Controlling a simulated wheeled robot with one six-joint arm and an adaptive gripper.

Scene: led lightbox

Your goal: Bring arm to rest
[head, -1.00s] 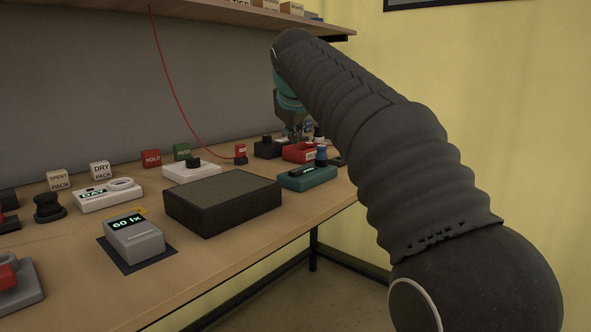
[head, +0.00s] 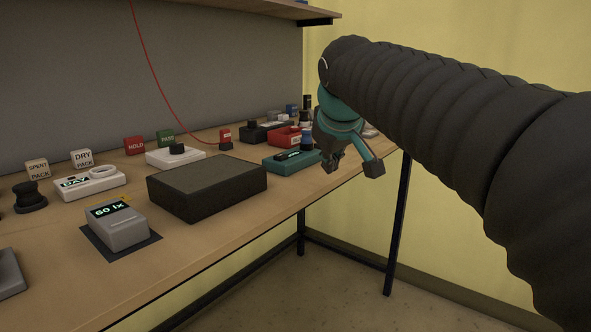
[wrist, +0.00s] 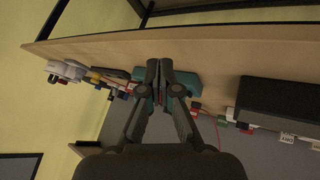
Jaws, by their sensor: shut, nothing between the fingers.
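My gripper (head: 352,164) hangs at the end of my dark sleeved arm, near the bench's front edge at the right in the head view. In the wrist view my gripper (wrist: 160,68) has its two fingers close together, with nothing held. The fingers overlap the teal device (wrist: 192,82) there, which lies behind them. In the head view the teal device (head: 291,160) sits on the bench to the left of my gripper, apart from it. My arm crosses the right side of the head view and hides part of the wall.
The wooden bench (head: 70,285) carries a dark box (head: 207,185), a grey 60 lx meter (head: 118,228), a red tray (head: 285,137) and several small blocks. A red cord (head: 160,85) hangs down to the bench. A shelf (head: 240,8) overhangs the back. The floor in front is clear.

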